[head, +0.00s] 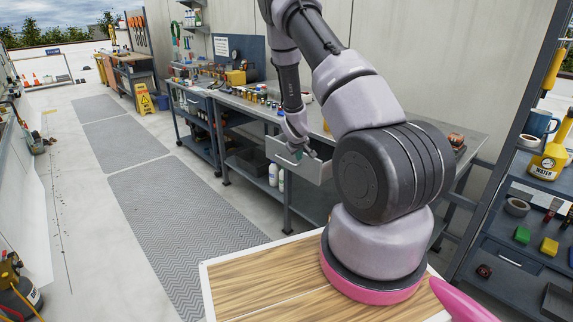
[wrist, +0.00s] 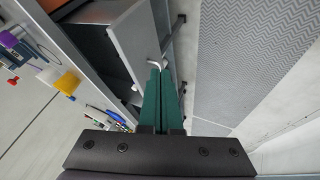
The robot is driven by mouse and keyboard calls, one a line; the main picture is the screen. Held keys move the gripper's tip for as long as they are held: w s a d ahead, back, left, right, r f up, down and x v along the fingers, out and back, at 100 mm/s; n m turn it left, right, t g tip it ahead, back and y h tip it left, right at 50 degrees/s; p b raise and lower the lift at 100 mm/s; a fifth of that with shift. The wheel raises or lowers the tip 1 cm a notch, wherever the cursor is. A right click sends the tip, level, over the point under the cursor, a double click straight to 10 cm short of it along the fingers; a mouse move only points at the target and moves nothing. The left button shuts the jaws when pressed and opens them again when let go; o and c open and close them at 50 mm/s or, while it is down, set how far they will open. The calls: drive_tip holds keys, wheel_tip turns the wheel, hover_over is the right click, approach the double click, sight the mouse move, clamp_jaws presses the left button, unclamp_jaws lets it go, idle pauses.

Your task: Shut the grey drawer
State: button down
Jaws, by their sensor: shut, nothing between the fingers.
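The grey drawer (head: 287,165) hangs under the grey workbench and stands pulled out in the head view. In the wrist view the drawer front (wrist: 133,42) runs from the top down past my fingertips, with a pale handle (wrist: 157,63) on it. My gripper (head: 299,154) is at the drawer front, in front of its handle. Its green fingers (wrist: 160,72) are together with nothing between them, and their tips are at the handle. I cannot tell whether they touch it.
The workbench top (head: 345,124) holds several small jars and parts above the drawer. Bottles (head: 273,174) stand on its lower shelf. The grey floor mat (head: 165,205) in front is clear. A dark shelf unit (head: 500,235) stands at the right.

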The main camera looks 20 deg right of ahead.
wheel_tip(320, 180, down, 3)
drive_tip(key=w, duration=0.2)
approach(305, 171)
wheel_tip(305, 171, down, 4)
drive_tip(key=w, duration=0.2)
drive_tip(key=shift+w+d+f+n, duration=0.1)
drive_tip(key=shift+w+d+n, duration=0.25)
drive_tip(key=shift+d, duration=0.2)
drive_tip(key=shift+d, duration=0.1)
